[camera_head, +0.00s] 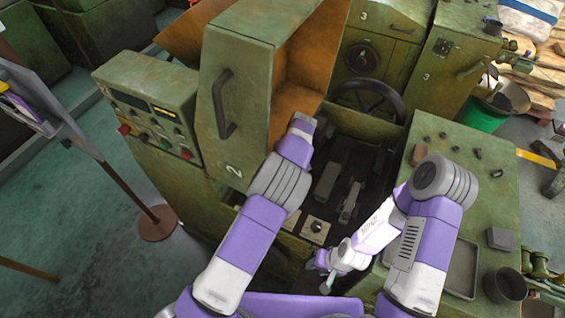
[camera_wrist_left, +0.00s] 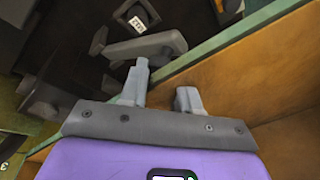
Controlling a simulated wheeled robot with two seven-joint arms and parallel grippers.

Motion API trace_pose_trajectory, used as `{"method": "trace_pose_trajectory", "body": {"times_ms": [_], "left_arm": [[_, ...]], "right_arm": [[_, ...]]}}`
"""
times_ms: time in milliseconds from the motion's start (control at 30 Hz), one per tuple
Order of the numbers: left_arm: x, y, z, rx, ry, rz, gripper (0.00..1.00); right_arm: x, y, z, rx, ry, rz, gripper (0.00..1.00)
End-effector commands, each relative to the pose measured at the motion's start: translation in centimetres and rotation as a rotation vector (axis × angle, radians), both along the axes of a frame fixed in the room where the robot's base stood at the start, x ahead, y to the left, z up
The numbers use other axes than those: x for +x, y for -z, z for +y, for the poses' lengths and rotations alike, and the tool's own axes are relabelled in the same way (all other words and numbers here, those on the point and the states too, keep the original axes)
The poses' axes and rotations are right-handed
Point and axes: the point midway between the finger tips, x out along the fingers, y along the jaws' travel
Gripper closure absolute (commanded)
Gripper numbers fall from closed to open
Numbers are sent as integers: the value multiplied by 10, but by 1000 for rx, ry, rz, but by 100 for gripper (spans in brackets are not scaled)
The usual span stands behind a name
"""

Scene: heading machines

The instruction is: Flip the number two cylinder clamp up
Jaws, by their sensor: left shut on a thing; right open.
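Grey clamp-like levers (camera_head: 350,200) lie in the dark bay of the green machine marked 2. I cannot tell which is the number two cylinder clamp. In the left wrist view a grey lever (camera_wrist_left: 145,46) lies beyond my fingers, near a small white label (camera_wrist_left: 138,22) too blurred to read. My left gripper (camera_wrist_left: 163,92) is shut on the edge of the green cover (camera_head: 238,75) marked 2, one finger on each side, apart from the levers. In the head view its wrist is by the cover's lower right edge. My right gripper (camera_head: 321,273) is open and empty, low before the bay.
The cover stands raised, its orange inside (camera_head: 312,60) facing right. A control box (camera_head: 150,110) is at left, a black handwheel (camera_head: 368,100) behind the bay. A green bench (camera_head: 480,195) with a tray (camera_head: 461,268) and dark cup (camera_head: 505,285) is at right.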

Motion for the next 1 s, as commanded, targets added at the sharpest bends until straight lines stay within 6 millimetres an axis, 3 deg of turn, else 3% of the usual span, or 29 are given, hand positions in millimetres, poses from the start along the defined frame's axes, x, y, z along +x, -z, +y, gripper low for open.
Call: {"method": "trace_pose_trajectory", "body": {"times_ms": [333, 367, 500, 833, 1000], "left_arm": [[3, 1, -8, -14, 8, -13, 100], [2, 1, -8, -14, 9, -13, 65], [2, 1, -7, -12, 8, -10, 44], [1, 0, -4, -7, 5, -7, 44], [-1, -17, -9, -9, 6, -10, 44]], "right_arm": [[0, 1, 0, 0, 0, 0, 57], [0, 1, 0, 0, 0, 0, 57], [0, 0, 0, 0, 0, 0, 57], [0, 0, 0, 0, 0, 0, 57], [0, 1, 0, 0, 0, 0, 57]]}}
